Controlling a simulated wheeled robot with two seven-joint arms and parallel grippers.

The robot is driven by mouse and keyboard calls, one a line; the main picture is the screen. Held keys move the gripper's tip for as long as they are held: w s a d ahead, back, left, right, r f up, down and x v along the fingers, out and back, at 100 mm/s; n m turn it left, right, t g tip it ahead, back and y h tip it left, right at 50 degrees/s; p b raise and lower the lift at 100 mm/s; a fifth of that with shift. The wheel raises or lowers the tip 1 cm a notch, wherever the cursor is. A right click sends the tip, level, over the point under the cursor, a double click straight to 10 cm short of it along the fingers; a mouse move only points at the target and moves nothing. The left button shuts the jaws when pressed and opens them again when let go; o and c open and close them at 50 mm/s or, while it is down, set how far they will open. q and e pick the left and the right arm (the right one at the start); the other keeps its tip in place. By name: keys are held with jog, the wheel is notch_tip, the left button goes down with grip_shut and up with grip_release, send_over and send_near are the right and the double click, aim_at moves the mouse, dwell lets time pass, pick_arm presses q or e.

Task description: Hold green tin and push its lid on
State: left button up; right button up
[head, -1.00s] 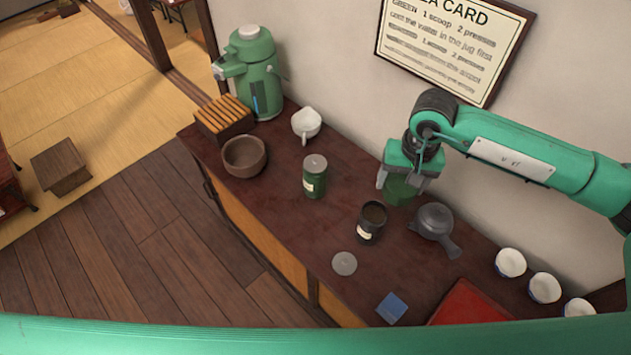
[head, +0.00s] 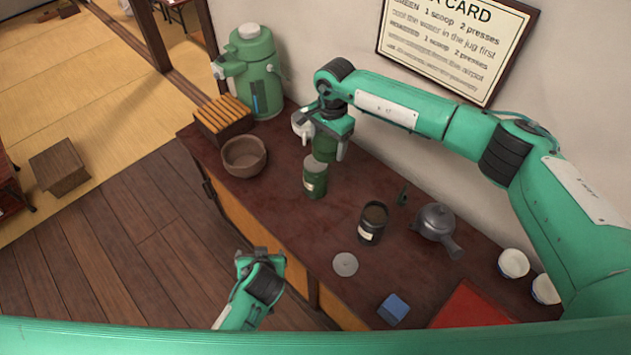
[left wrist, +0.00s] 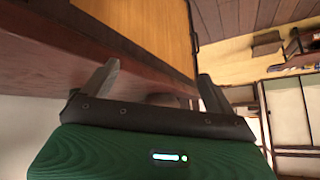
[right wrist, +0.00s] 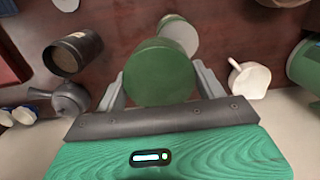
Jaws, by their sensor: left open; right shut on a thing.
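The green tin (head: 315,181) stands upright on the dark counter, with a pale label and a grey top; it also shows in the right wrist view (right wrist: 179,36). My right gripper (head: 328,146) is shut on a plain green cylinder (right wrist: 160,72), which looks like a lid. It holds this just behind the tin in the head view, apparently above the counter; the exact gap is unclear. My left gripper (head: 260,256) is open and empty off the counter's front edge, away from the tin. Its two fingers show apart in the left wrist view (left wrist: 155,80).
A dark open tin (head: 367,235) with brown contents, a grey disc (head: 345,264), a teapot (head: 436,222) and a blue block (head: 393,308) lie to the right. A brown bowl (head: 244,158) is left; a white jug (head: 299,121) is partly hidden behind my right gripper.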

aim_at(316, 179)
pick_arm(q)
jog(key=w+d+r+t, duration=0.1)
jog(key=w+d, duration=0.1)
jog(key=w+d+r+t, duration=0.1)
jog(key=w+d+r, duration=0.1)
jog(key=d, duration=0.1)
jog(key=w+d+r+t, duration=0.2)
jog(key=w, duration=0.1)
jog(key=shift+d+r, duration=0.15)
jog(key=shift+d, duration=0.05)
pick_arm(e)
jog(key=shift+w+a+f+m, duration=0.15)
jog(key=shift+w+a+m, duration=0.15)
jog(key=shift+w+a, duration=0.45)
jog(key=shift+w+a+m, duration=0.2)
jog(key=shift+a+m, duration=0.1)
jog(key=shift+a, duration=0.3)
pick_arm(q)
jog(key=w+d+r+t+h, duration=0.2)
jog(key=w+d+r+t, duration=0.1)
jog(key=d, duration=0.4)
jog(key=shift+w+d+r+m+t, duration=0.2)
jog(key=shift+r+m+t, duration=0.1)
jog(key=shift+r+t, duration=0.15)
